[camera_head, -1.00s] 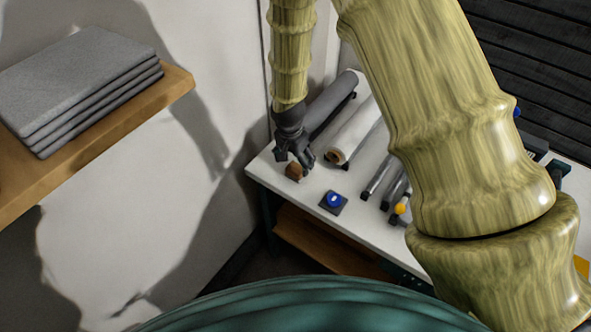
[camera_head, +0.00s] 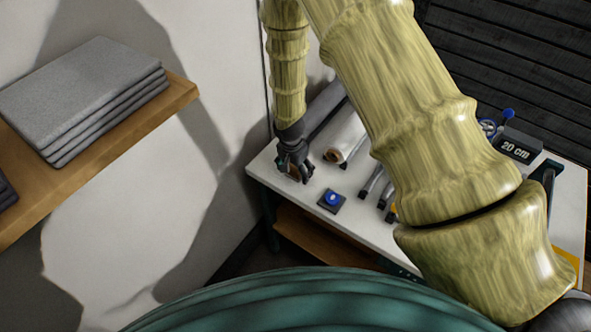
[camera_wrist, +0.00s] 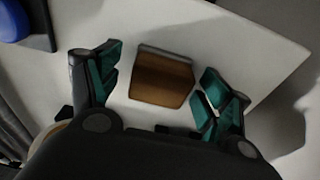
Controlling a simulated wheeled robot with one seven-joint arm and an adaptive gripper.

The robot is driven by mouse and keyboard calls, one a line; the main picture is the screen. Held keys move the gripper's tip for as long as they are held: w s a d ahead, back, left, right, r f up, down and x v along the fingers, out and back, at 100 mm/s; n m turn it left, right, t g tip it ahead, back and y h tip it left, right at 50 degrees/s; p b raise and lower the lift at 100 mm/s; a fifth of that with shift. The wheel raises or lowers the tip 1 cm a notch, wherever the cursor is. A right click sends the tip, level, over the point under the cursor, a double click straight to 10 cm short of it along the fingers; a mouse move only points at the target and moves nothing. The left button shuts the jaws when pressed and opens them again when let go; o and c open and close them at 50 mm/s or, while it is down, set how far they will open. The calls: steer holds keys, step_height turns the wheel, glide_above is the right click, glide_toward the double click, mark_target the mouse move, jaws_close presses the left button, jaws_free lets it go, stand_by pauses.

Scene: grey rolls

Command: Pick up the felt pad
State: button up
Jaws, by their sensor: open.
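A small brown piece with a grey edge, which I take to be the felt pad (camera_wrist: 162,78), lies on the white table near its left corner. In the wrist view it sits between the two green-padded fingers of my gripper (camera_wrist: 163,88), with a gap on each side. In the head view my gripper (camera_head: 294,170) is low over the table corner and hides most of the brown piece. My gripper is open and holds nothing.
A blue button on a dark base (camera_head: 332,201) stands just right of my gripper. Grey and white rolls (camera_head: 345,137) lie behind it on the table (camera_head: 262,167). A wooden shelf (camera_head: 110,132) with stacked grey sheets (camera_head: 80,90) is at left.

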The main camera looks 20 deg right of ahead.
mark_target(295, 168)
steer(key=shift+c, duration=0.4)
steer(key=c, duration=1)
steer(key=shift+c, duration=0.2)
steer(key=shift+w+r, duration=0.1)
steer(key=shift+r, duration=0.05)
steer(key=shift+r+b, duration=0.75)
steer(key=shift+r, duration=0.1)
steer(key=shift+s+a+r+b, duration=0.1)
steer(key=shift+s+r+b, duration=0.2)
steer(key=shift+r+b, duration=0.35)
steer(key=s+a+r+b, duration=0.1)
steer(key=s+a+b, duration=0.1)
steer(key=s, duration=0.5)
steer(key=s+a+b, duration=0.2)
steer(key=s, duration=0.5)
steer(key=shift+s+a+r+b, duration=0.3)
steer(key=shift+s+r+b, duration=0.05)
steer(key=shift+s+r, duration=0.05)
